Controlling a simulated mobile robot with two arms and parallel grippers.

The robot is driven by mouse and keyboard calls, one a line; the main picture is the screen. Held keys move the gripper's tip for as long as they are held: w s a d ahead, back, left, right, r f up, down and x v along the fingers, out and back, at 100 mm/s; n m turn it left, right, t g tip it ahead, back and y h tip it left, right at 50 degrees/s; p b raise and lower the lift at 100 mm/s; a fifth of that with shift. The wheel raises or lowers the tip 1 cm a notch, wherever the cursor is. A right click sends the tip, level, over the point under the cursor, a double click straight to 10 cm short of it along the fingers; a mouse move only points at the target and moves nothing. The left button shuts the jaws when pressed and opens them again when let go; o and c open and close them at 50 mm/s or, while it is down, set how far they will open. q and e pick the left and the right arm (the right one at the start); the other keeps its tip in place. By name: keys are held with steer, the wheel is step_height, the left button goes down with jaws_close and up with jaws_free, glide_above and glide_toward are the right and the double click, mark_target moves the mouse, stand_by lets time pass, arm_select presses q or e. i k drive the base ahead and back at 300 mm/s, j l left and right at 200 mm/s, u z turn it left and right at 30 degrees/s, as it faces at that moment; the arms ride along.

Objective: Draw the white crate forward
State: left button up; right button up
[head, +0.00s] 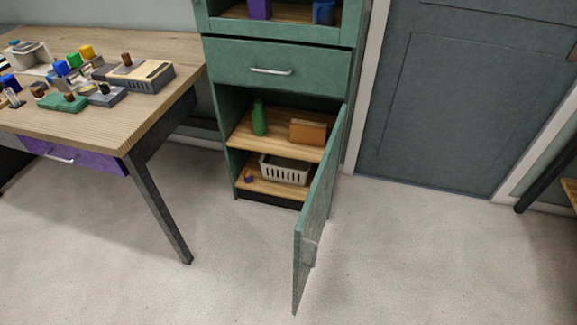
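The white crate (286,173) is a small slatted basket on the bottom shelf (263,188) inside the green cabinet (217,125). Its front faces the opening, and its right end is close to the open cabinet door, which partly hides that side. What it holds, if anything, is too small to tell. Neither of my grippers shows in the head view.
The cabinet door (318,215) stands open, jutting out into the room. A green bottle (259,118) and an orange-brown box (308,132) stand on the shelf above. A small purple object (248,176) sits left of the crate. A wooden table (120,112) stands left; floor before the cabinet is clear.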

mark_target(288, 171)
steer(key=i+j+z, duration=0.1)
steer(key=z, duration=0.55)
steer(key=i+j+z, duration=0.1)
steer(key=j+z, duration=0.2)
steer(key=j, duration=0.55)
steer(key=j+z, duration=0.3)
steer(key=j, duration=0.55)
